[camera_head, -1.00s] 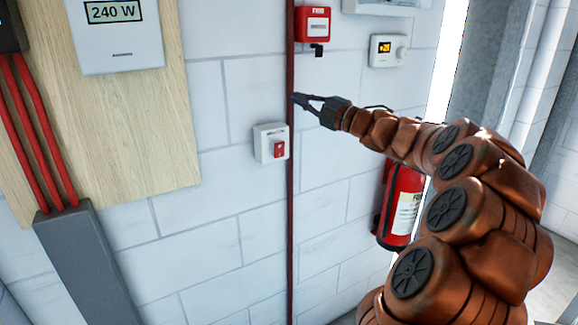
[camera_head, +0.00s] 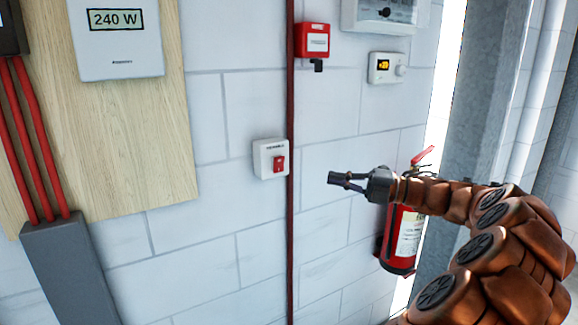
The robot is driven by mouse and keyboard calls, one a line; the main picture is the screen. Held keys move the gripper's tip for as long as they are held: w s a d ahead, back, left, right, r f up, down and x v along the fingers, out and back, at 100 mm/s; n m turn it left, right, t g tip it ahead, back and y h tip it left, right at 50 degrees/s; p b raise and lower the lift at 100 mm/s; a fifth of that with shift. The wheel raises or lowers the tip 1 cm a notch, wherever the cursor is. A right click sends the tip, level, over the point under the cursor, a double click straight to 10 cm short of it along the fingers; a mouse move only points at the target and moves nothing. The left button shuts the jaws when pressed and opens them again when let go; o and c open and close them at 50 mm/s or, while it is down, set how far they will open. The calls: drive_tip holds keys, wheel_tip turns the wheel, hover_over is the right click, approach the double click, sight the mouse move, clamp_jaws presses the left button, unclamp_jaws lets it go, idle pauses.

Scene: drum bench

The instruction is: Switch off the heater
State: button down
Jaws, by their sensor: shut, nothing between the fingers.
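A white wall switch box (camera_head: 271,158) with a red rocker (camera_head: 279,164) and a small, unreadable label is mounted on the white block wall, just left of a dark red vertical pipe. A power meter (camera_head: 115,38) on a wooden board reads 240 W. My gripper (camera_head: 332,178) is shut and empty, to the right of the switch box and slightly lower, apart from it. It points left, on the other side of the pipe. No heater body can be made out in this view.
The dark red pipe (camera_head: 290,225) runs down the wall between switch and gripper. A red call point (camera_head: 312,40), a thermostat (camera_head: 386,68) and a grey-white box (camera_head: 386,14) hang above. A fire extinguisher (camera_head: 399,243) is partly behind my arm. Red cables (camera_head: 38,150) enter a grey duct (camera_head: 70,270) at left.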

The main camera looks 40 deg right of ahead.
sight(276, 162)
drive_tip(key=shift+w+d+p+x, duration=0.35)
drive_tip(key=shift+p+x, duration=0.2)
drive_tip(key=shift+x, duration=1.55)
drive_tip(key=shift+w+d+p+x, duration=0.3)
drive_tip(key=shift+p+x, duration=0.25)
drive_tip(key=shift+x, duration=1.5)
drive_tip(key=shift+w+d+p+x, duration=0.2)
drive_tip(key=shift+d+p+x, duration=0.3)
drive_tip(key=shift+x, duration=1.6)
drive_tip(key=shift+b, duration=0.3)
